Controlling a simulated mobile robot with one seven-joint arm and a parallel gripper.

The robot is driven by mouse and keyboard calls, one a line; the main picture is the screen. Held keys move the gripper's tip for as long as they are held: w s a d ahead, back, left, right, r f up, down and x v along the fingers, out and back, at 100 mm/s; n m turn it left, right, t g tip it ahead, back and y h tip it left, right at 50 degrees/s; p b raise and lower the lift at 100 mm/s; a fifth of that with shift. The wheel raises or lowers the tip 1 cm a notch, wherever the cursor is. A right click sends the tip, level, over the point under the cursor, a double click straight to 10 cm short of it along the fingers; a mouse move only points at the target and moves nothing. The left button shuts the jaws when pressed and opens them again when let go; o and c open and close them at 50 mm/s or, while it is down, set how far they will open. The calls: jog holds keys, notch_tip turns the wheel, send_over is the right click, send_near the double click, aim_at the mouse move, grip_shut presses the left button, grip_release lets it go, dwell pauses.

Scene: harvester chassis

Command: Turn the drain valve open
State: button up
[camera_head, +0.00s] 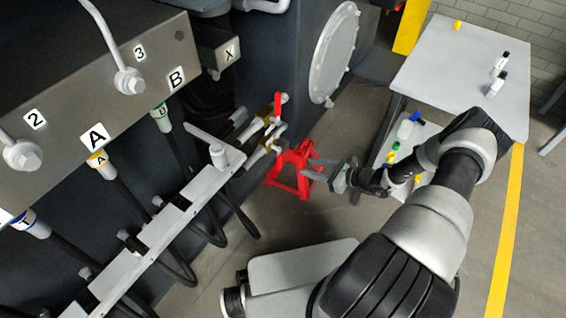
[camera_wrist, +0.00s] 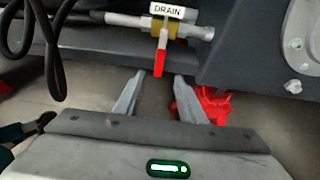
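The drain valve shows in the wrist view as a brass body (camera_wrist: 161,28) on a pale horizontal pipe, under a white DRAIN label (camera_wrist: 168,11). Its red handle (camera_wrist: 160,62) hangs straight down in that picture, across the pipe. In the head view a red handle (camera_head: 278,104) stands up beside brass fittings at the chassis side. My gripper (camera_wrist: 156,82) is open and empty. Its two fingers point at the valve, one on either side of the handle's line, with the handle's tip just beyond the fingertips. I see no contact. In the head view my gripper (camera_head: 308,170) is right of and below the valve.
A red stand (camera_head: 290,172) is beside and below my fingers. Black hoses (camera_head: 232,205) hang left of the valve. A round bolted cover (camera_head: 334,52) is on the chassis. A grey table (camera_head: 455,65) with small bottles stands at right; a lower shelf holds small items.

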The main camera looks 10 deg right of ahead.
aim_at(280, 161)
jog(key=b+x, duration=0.3)
jog(key=x, duration=1)
jog(key=shift+a+f, duration=0.1)
grip_shut()
